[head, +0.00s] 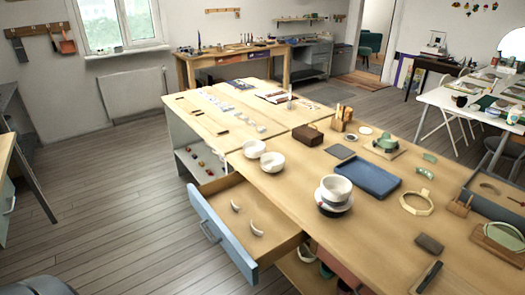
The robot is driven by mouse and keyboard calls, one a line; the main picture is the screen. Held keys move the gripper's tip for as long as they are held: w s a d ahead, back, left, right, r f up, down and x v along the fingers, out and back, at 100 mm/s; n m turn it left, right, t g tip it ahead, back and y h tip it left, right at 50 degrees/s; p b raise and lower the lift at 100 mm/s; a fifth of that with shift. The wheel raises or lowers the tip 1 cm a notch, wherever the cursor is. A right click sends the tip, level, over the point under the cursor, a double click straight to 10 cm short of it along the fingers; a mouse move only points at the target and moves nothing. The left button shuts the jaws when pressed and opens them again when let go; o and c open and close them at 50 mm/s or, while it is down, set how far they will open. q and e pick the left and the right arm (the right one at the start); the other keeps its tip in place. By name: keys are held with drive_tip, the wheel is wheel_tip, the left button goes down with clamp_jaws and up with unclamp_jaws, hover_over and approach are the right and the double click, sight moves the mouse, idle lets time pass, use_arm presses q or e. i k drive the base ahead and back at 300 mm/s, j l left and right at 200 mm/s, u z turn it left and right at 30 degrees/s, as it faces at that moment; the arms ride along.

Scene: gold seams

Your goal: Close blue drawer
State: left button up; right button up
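The blue drawer (217,240) is pulled out from the left side of the long wooden table (290,180). Nothing visibly blocks the gap between the drawer and the table. Neither of my grippers is in view.
Plank floor is clear left of the drawer. White bowls (273,162), a blue tray (367,178) and a stacked cup and bowl (335,190) stand on the tabletop. Open shelves (195,165) lie beyond the drawer. A desk edge (5,150) juts in at left.

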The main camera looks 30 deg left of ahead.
sight(252, 254)
drive_tip(key=u, duration=1.3)
